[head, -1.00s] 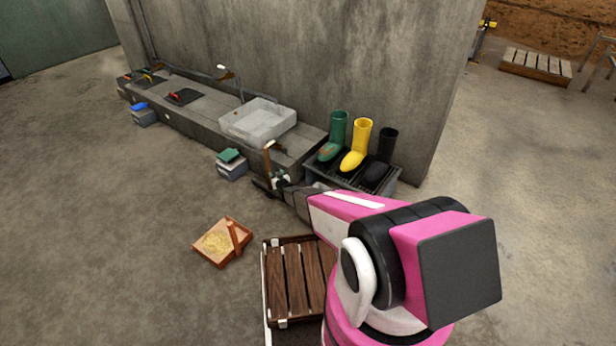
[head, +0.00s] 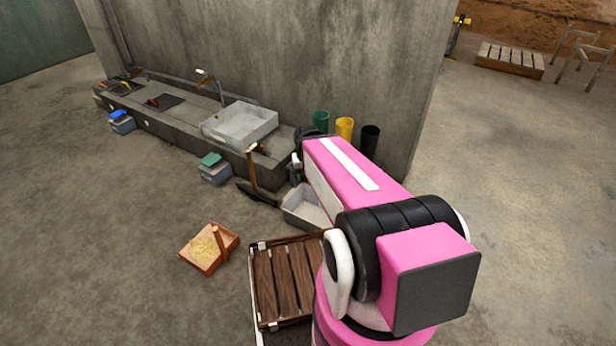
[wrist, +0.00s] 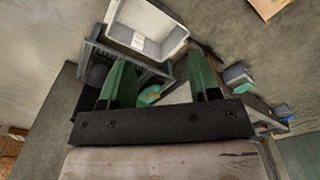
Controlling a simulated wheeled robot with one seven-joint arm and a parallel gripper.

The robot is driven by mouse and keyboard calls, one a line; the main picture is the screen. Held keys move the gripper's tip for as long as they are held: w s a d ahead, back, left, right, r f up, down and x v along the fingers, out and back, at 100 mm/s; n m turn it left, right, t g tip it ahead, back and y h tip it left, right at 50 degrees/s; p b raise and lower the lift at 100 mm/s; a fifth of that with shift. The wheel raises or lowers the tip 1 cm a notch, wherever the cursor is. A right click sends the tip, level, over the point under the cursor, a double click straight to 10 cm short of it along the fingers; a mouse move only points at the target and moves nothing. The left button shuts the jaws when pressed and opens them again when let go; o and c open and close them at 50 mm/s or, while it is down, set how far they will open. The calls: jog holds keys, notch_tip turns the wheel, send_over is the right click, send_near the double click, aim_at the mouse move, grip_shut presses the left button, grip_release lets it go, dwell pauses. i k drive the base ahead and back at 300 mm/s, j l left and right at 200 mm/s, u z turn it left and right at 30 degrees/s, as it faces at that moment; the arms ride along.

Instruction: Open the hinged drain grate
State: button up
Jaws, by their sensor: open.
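In the wrist view my gripper (wrist: 158,62) is open, with its two green fingers spread apart. Nothing is held between them. Dark bars (wrist: 128,52) of a low frame show just past the fingertips, in front of a grey basin (wrist: 148,28); this may be the drain grate, but I cannot tell its hinge or whether it is shut. In the head view my arm hides the gripper's fingers and the low rack under the boots. Only the tops of the green boot (head: 321,121), yellow boot (head: 344,128) and black boot (head: 369,140) show.
A concrete ledge with a sink (head: 240,122) runs along the wall. A hoe (head: 252,172) leans there, beside a grey tub (head: 304,206). Lidded boxes (head: 214,170), a grain tray (head: 208,247) and a slatted crate (head: 285,280) stand on the floor. Open floor lies left.

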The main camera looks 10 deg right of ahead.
aim_at(166, 101)
jog(key=k+j+u, duration=0.15)
jog(key=u, duration=1.75)
jog(key=j+u, duration=0.1)
jog(key=j, duration=0.3)
jog(key=i+j, duration=0.15)
jog(key=j, duration=0.25)
jog(key=i+j+u, duration=0.15)
jog(key=j, duration=0.2)
jog(key=i+j+u, duration=0.4)
jog(key=i+j, duration=0.35)
jog(key=i, duration=0.25)
jog(key=i+j, duration=0.1)
jog(key=i, duration=0.35)
jog(key=i+l+z, duration=0.1)
jog(key=i+z, duration=0.75)
jog(key=i+l+z, duration=0.1)
jog(key=i+z, duration=0.6)
jog(key=i, duration=0.25)
jog(key=i+j+z, duration=0.3)
jog(key=i, duration=0.15)
jog(key=l, duration=0.1)
